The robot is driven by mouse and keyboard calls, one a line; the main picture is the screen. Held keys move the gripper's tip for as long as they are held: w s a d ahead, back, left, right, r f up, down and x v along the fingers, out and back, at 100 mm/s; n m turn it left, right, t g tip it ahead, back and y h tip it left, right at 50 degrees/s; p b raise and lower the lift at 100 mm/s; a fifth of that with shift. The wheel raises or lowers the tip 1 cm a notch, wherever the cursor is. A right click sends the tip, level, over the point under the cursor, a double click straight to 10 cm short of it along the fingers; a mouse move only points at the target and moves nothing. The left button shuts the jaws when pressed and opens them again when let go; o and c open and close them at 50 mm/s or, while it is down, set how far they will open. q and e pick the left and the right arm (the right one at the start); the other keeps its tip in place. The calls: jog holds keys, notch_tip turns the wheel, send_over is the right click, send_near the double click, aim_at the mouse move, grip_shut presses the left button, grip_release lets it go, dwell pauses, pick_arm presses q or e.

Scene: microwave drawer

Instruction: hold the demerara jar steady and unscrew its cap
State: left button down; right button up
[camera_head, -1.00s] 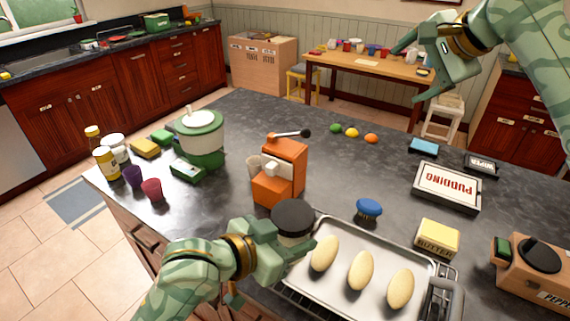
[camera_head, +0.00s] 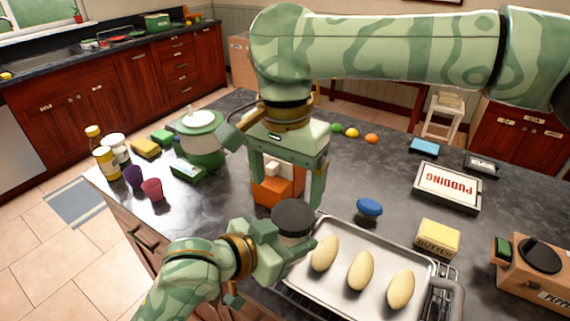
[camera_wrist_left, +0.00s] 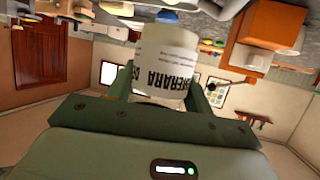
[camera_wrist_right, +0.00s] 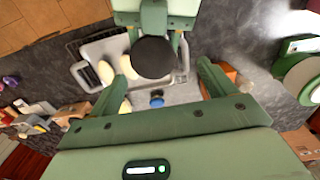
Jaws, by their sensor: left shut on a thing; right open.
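The demerara jar has a round black cap (camera_head: 293,218) and a pale body mostly hidden in the head view. Its white lettered label (camera_wrist_left: 165,68) shows in the left wrist view. My left gripper (camera_head: 288,246) is shut around the jar's body, below the cap. My right gripper (camera_head: 288,198) points down with its fingers spread, above and behind the cap. In the right wrist view the cap (camera_wrist_right: 155,57) appears between the open fingers, apart from both. The cap sits on the jar.
A metal tray (camera_head: 335,285) with pale oval loaves lies right of the jar. An orange machine (camera_head: 270,192) stands behind my right gripper. A blue brush (camera_head: 369,207), a butter box (camera_head: 438,238) and a pudding box (camera_head: 447,187) lie to the right.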

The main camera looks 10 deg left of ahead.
aim_at(285, 216)
notch_tip(285, 216, down, 6)
jog(key=shift+r, duration=0.1)
jog(key=c, duration=1.5)
jog(key=shift+c, duration=0.5)
jog(key=n, duration=0.6)
jog(key=shift+s+n, duration=0.3)
jog(key=shift+s, duration=0.1)
jog(key=shift+c, duration=0.2)
